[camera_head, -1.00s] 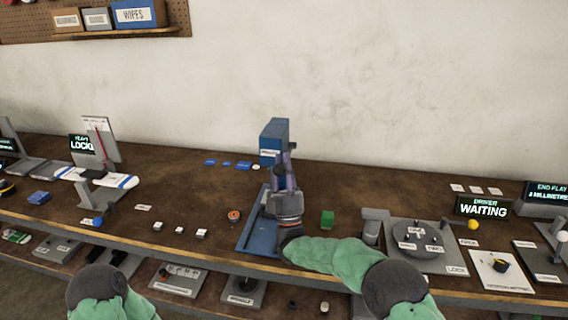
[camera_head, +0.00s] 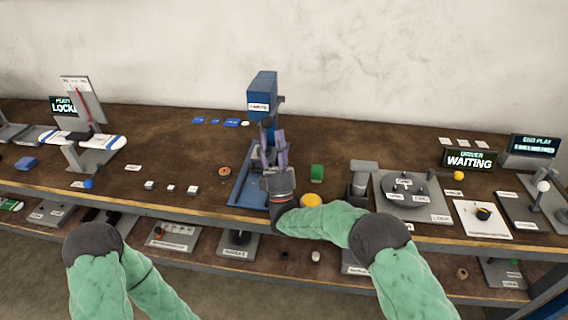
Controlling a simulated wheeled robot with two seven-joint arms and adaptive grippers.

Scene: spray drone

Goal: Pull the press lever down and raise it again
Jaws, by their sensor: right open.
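The blue press (camera_head: 262,88) stands upright on its blue base (camera_head: 246,188) in the middle of the bench. My right gripper (camera_head: 272,142) is in front of the press column, below its head, with its fingers pointing up and parted. The fingers and wrist cover the lower column.
A turntable fixture (camera_head: 405,190) stands further right. The bench behind the press is mostly clear.

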